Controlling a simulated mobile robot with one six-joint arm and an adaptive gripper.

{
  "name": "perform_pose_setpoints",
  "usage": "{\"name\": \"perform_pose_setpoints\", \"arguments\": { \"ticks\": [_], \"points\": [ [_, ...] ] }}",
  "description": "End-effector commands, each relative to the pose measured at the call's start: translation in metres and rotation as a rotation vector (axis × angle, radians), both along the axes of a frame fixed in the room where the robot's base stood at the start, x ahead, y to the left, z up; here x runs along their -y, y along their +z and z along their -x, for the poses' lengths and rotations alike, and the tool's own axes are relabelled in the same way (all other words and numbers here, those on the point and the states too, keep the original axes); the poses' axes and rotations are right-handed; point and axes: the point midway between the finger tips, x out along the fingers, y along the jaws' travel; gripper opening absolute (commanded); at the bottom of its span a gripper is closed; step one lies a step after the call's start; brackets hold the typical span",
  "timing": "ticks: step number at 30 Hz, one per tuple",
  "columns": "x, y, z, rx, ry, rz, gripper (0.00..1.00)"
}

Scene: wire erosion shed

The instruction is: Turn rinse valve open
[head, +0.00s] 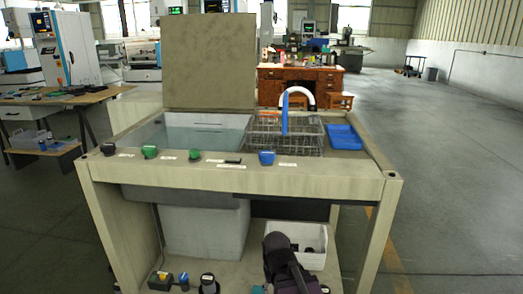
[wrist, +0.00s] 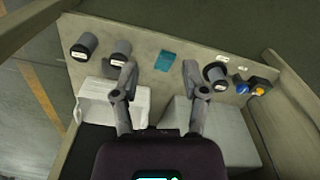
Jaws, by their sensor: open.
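In the head view a row of knobs sits along the front rail (head: 330,183) of a wash bench. They are a dark knob (head: 108,149) at the left, two green knobs (head: 149,151) and a blue knob (head: 267,158) right of the middle. White labels near them are too small to read, so I cannot tell which is the rinse valve. My gripper (wrist: 160,68) is open and empty in the wrist view, pointing down at the lower shelf. No rail knob shows there. My dark arm is low in the head view, below the rail.
A teal block (wrist: 165,60) and several dark capped cylinders (wrist: 84,47) are on the lower shelf, with a white bin (head: 316,258) and grey tank (head: 205,232). On top are a basin (head: 190,137), wire basket (head: 300,143), blue tray (head: 345,137) and white spout (head: 303,92).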

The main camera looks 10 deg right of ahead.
Motion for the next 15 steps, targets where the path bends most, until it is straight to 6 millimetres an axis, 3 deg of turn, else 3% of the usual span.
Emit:
{"name": "perform_pose_setpoints", "arguments": {
  "ticks": [7, 8, 12, 15],
  "points": [
    [0.0000, 0.0000, 0.0001, 0.000, 0.000, 0.000, 0.57],
    [0.0000, 0.0000, 0.0001, 0.000, 0.000, 0.000, 0.60],
    [0.0000, 0.0021, 0.0000, 0.000, 0.000, 0.000, 1.00],
    [0.0000, 0.0076, -0.0003, 0.001, 0.000, 0.000, 1.00]
  ]
}}
